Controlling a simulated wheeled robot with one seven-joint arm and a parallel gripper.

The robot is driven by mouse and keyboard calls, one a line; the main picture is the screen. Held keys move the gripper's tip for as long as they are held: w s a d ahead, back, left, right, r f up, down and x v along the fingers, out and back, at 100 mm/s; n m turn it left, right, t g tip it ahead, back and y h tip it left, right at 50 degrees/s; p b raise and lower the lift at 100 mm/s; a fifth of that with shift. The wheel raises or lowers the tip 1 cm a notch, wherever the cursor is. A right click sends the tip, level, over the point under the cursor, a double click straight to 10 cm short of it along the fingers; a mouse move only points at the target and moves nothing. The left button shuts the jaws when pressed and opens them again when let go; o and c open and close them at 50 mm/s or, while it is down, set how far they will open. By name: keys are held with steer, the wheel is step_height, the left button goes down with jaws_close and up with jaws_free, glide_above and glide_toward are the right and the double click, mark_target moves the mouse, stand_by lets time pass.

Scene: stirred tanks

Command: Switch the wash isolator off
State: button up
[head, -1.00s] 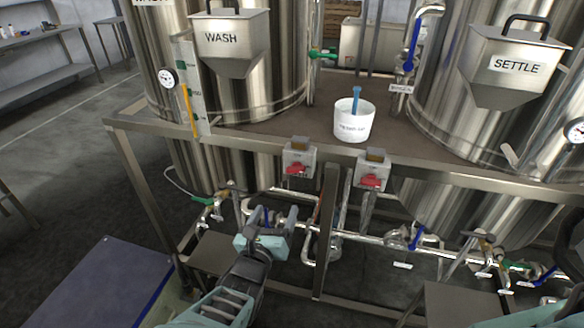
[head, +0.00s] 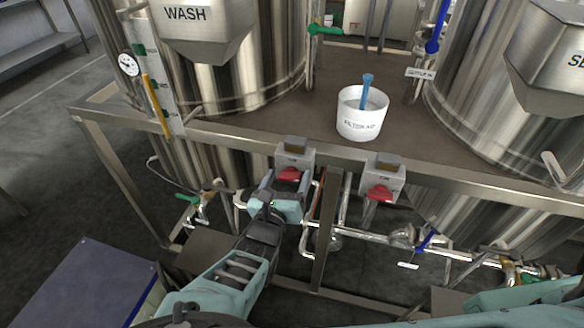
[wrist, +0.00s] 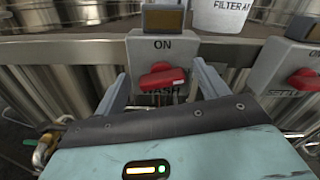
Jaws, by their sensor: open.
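The wash isolator (head: 294,158) is a grey box with a red rotary handle, fixed to the front rail below the WASH tank (head: 215,60). In the wrist view its box (wrist: 148,49) reads ON above the red handle (wrist: 162,77), which lies roughly horizontal, with its right end slightly raised. A WASH label below the handle is partly hidden. My gripper (head: 283,183) is open just in front of and below the box. In the wrist view its two fingers (wrist: 160,92) stand either side of the red handle, with gaps on both sides.
A white tub (head: 361,115) with a blue tool stands on the deck above. Pipes and valves (head: 405,236) run below the rail.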

steer(key=shift+c, duration=0.3)
steer(key=c, duration=0.9)
steer(key=shift+d+m, duration=0.15)
steer(key=shift+m, duration=1.45)
steer(key=o, duration=1)
steer(key=shift+c, duration=0.2)
